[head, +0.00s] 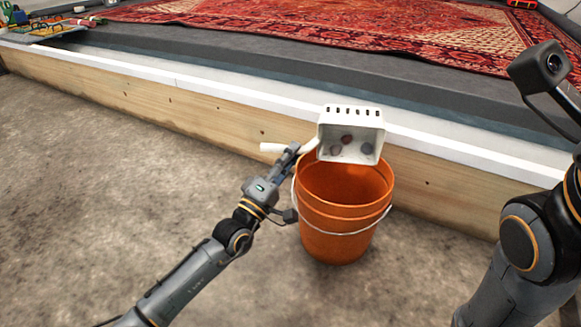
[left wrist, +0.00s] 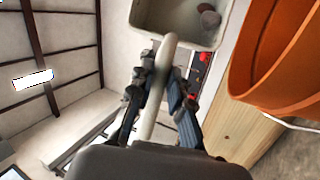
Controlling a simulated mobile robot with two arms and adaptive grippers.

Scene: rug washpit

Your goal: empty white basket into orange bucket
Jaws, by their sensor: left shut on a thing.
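The white basket (head: 351,113) is held above the back rim of the orange bucket (head: 337,227), tilted so its open side faces my head camera. Several small roundish stones, reddish and grey, lie inside it. My left gripper (head: 292,150) is shut on the basket's white handle at the bucket's left. The left wrist view shows the fingers (left wrist: 160,88) around the handle, the basket (left wrist: 170,33) above them and the bucket (left wrist: 283,65) at the right. The part of the bucket's inside that shows looks empty; its bottom is hidden. My right arm shows at the right edge, but its gripper does not.
A wooden curb (head: 190,106) with a white top runs just behind the bucket. Beyond it a red patterned rug (head: 430,32) lies on a dark surface. Colourful items (head: 40,24) sit at the far left. The concrete floor (head: 110,190) at front left is clear.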

